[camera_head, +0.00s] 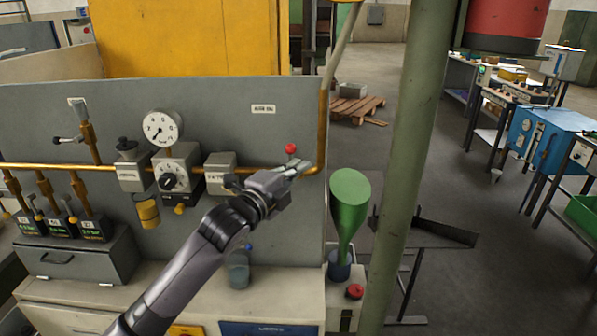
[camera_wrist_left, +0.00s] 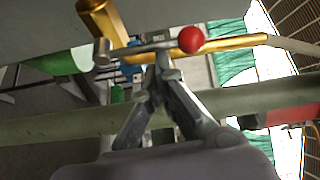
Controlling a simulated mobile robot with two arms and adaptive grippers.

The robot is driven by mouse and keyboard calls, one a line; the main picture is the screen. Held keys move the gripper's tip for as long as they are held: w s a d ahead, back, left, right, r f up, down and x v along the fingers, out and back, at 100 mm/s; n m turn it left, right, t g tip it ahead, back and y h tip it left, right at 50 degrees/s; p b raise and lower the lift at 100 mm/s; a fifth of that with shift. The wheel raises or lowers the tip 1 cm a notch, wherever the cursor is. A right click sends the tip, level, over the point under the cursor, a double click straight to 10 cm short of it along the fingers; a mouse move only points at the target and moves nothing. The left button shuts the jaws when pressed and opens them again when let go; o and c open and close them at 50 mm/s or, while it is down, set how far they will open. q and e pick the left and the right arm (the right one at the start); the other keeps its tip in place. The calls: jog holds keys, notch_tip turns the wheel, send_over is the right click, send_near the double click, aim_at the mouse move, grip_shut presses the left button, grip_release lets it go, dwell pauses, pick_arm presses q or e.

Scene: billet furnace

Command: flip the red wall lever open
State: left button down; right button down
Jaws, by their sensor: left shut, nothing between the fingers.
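The red wall lever shows as a red ball knob (camera_head: 290,149) near the right end of the grey panel, just above the brass pipe. In the left wrist view its red knob (camera_wrist_left: 191,40) is at the end of a short metal rod (camera_wrist_left: 130,49) beside the brass pipe. My left gripper (camera_head: 301,166) reaches across the panel, with its fingers just below the knob. In the left wrist view the left gripper (camera_wrist_left: 160,68) is shut and empty, its tips at or very near the rod; I cannot tell whether they touch. The gripper partly hides the rod in the head view. My right gripper is out of view.
A pressure gauge (camera_head: 163,127) and valve boxes sit on the panel (camera_head: 75,108) to the left. A green funnel-shaped vessel (camera_head: 349,200) stands right of the gripper, with a thick green post (camera_head: 416,150) beyond it. Open floor (camera_head: 355,70) lies behind.

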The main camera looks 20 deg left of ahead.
pick_arm(q)
jog(key=shift+a+n+t+b, duration=0.2)
jog(key=shift+n+t+b, duration=0.15)
jog(key=shift+n, duration=0.15)
jog(key=s+a+f+n+t+y+b, duration=0.1)
jog(key=a+n+t+y+b, duration=0.1)
jog(key=n, duration=0.7)
jog(key=a+f+n+t+y+b, duration=0.2)
jog(key=n+y+b, duration=0.4)
jog(key=n, duration=0.3)
jog(key=shift+s+a+f+t+b, duration=0.2)
jog(key=shift+s+a+t+b, duration=0.2)
jog(key=shift+a+t+b, duration=0.4)
jog(key=shift+a+f, duration=0.1)
jog(key=shift+a, duration=0.05)
